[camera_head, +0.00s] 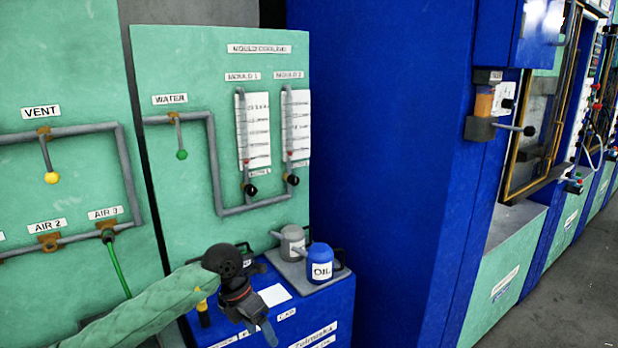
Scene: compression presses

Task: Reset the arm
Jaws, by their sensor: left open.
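My left arm, in a green sleeve, comes in from the lower left of the head view. My left gripper (262,330) hangs at its end, dark, with its fingers pointing down. It is open, and I see nothing between the fingers. It is in front of a blue cabinet (315,305) with labels on its front. My right arm and gripper do not show.
A blue oil can (320,258) and a grey can (292,240) stand on the cabinet's tray. Behind are green panels (215,65) with grey pipes, valves and two gauges. A large blue press housing (385,140) stands to the right. Grey floor (575,280) is open at far right.

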